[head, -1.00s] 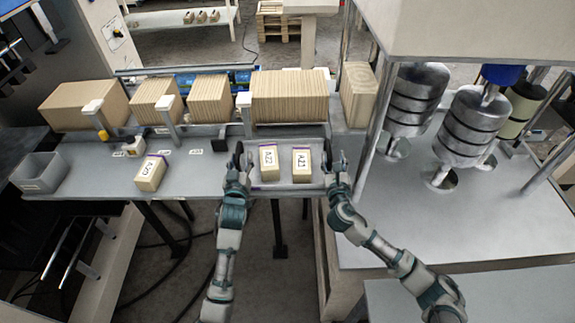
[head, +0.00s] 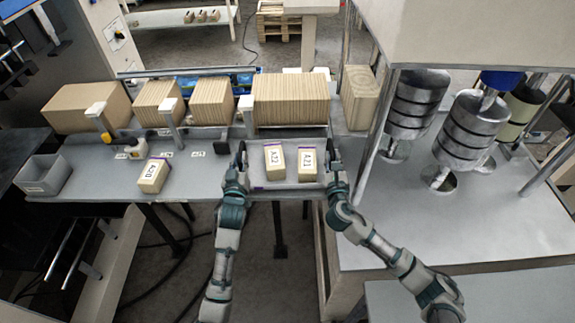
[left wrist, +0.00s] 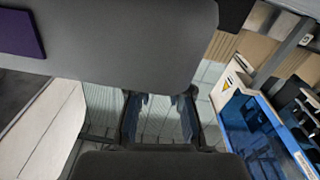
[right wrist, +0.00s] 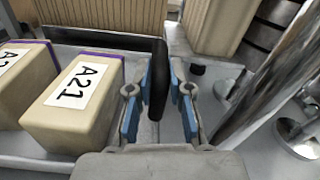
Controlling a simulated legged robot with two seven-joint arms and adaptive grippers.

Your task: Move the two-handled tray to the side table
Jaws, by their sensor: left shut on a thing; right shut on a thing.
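The grey two-handled tray (head: 290,184) is at the front of the grey bench, carrying two tan boxes, A22 (head: 275,160) and A21 (head: 306,162). My left gripper (head: 240,158) is at the tray's left end, shut on the handle there; in the left wrist view its fingers (left wrist: 158,110) show below a large grey surface that hides the grip. My right gripper (head: 335,168) is at the right end. In the right wrist view its blue-padded fingers (right wrist: 158,105) are shut on the black handle (right wrist: 157,70), beside box A21. Whether the tray touches the bench is unclear.
Box A20 (head: 153,175) and a grey bin (head: 43,176) are on the bench at left. Tan blocks (head: 290,100) stand behind the tray. A machine with metal cylinders (head: 470,125) and a post (head: 376,130) stands close on the right. The side table is not identifiable.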

